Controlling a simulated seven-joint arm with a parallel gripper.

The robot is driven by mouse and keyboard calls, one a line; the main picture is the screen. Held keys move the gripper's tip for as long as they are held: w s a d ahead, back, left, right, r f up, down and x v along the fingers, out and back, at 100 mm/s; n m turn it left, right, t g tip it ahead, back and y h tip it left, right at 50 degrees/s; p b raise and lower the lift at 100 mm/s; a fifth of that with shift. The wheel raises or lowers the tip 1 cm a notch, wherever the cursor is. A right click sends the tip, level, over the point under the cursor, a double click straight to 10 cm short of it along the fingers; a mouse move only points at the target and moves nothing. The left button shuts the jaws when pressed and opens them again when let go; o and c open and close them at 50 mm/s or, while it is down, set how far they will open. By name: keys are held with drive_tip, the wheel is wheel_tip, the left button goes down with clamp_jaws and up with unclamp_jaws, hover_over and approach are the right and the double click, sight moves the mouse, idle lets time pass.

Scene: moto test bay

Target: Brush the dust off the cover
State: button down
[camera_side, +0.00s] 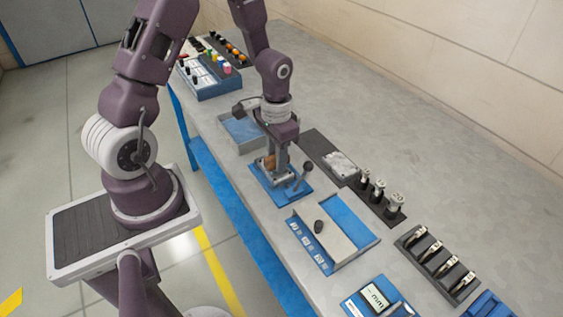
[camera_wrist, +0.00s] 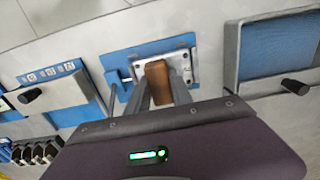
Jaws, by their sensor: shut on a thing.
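My gripper (camera_side: 277,166) points down over a blue base (camera_side: 272,192) on the bench. It is shut on a brown wooden-looking block, probably the brush (camera_side: 269,161), which shows between the fingers (camera_wrist: 164,88) in the wrist view as a brown handle (camera_wrist: 158,78). Under it lies a silver metal plate with dark screw holes, apparently the cover (camera_wrist: 188,56); part of this plate shows in the side view (camera_side: 284,182). The brush's lower end is hidden, so I cannot tell if it touches the plate. Dust is too small to make out.
A dark-knobbed lever (camera_side: 307,168) stands at the base's right edge. A blue-floored tray (camera_side: 229,119) is behind. A grey-and-blue box with a dark knob (camera_side: 340,243) is in front. A dark mat (camera_side: 318,143) with a grey slab lies to the right.

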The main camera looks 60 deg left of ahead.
drive_tip(key=shift+a+r, duration=0.1)
drive_tip(key=shift+a, duration=1.8)
wheel_tip(320, 180, up, 8)
drive_tip(key=shift+d, duration=0.1)
